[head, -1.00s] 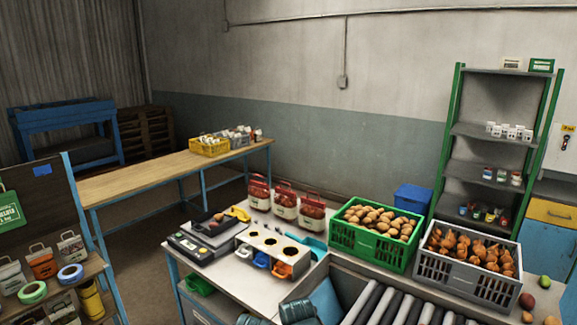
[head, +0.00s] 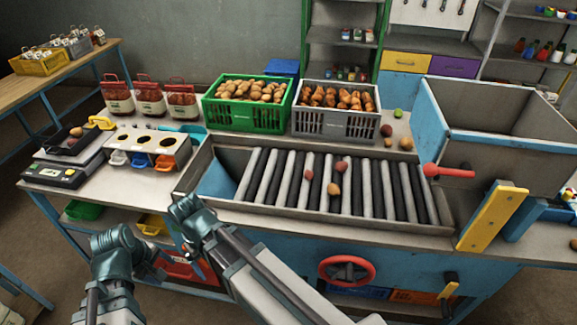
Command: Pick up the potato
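Several tan potatoes (head: 250,90) lie heaped in the green crate (head: 245,118) at the back of the bench. On the roller bed lie a tan potato-like item (head: 333,189) and two reddish round items, one (head: 341,166) just behind it and one (head: 308,175) to its left. Another tan item (head: 406,143) and a reddish one (head: 386,130) lie behind the rollers at the right. My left gripper (head: 150,266) and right gripper (head: 184,218) are low at the front left, apart from these items. Their fingers are too unclear to judge.
A grey crate (head: 335,125) of brown-orange produce stands beside the green one. The roller bed (head: 262,180) has raised metal edges. A grey hopper (head: 490,150) stands at its right. A scale (head: 60,172) and a holed sorting box (head: 148,140) occupy the left.

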